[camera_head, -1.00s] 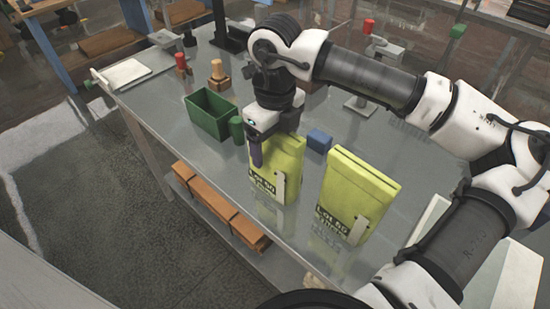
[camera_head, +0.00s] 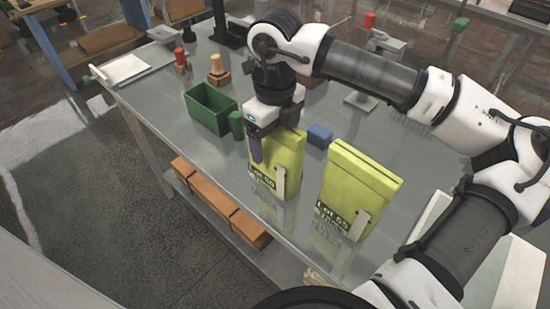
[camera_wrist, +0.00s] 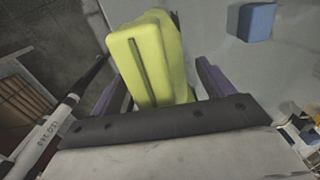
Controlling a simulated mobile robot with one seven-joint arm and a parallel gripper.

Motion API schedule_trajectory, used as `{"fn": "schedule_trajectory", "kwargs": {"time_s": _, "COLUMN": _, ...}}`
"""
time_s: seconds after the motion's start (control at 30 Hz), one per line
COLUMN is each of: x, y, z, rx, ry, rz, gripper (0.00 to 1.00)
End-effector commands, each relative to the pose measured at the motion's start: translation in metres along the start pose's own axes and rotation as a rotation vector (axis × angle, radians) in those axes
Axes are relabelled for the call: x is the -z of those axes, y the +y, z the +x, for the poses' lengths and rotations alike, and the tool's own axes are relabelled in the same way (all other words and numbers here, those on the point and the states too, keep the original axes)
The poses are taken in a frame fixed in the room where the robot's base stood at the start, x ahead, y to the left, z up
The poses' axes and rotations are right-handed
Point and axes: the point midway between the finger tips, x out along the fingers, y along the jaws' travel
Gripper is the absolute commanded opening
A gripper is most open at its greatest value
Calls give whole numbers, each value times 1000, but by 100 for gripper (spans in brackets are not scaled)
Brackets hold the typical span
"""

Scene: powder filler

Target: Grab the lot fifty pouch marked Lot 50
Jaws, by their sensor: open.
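The yellow-green Lot 50 pouch (camera_head: 265,178) stands upright on the metal table, with a dark label low on its front. A second yellow-green pouch (camera_head: 352,190), labelled Lot 65 or similar, stands to its right. My gripper (camera_head: 262,150) is at the top of the Lot 50 pouch, pointing down. In the wrist view the purple fingers are apart, one on each side of the pouch's top (camera_wrist: 150,62), with a visible gap at least on the right. The gripper is open. Part of the pouch's upper front is hidden behind a finger.
A green open bin (camera_head: 211,108) and a small green cylinder (camera_head: 236,125) stand left of my gripper. A blue block (camera_head: 319,138) lies behind, between the pouches. The table's front edge is close to both pouches. A brown box (camera_head: 220,203) sits on the lower shelf.

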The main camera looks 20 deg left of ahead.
Motion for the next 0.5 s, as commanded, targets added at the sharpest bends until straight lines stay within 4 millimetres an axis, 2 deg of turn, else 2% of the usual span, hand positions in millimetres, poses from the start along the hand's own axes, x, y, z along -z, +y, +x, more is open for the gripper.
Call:
{"fn": "schedule_trajectory", "kwargs": {"time_s": 0.4, "x": 0, "y": 0, "z": 1, "rx": 0, "ry": 0, "rz": 0, "gripper": 80}}
{"fn": "schedule_trajectory", "kwargs": {"time_s": 0.5, "x": 0, "y": 0, "z": 1, "rx": 0, "ry": 0, "rz": 0, "gripper": 68}}
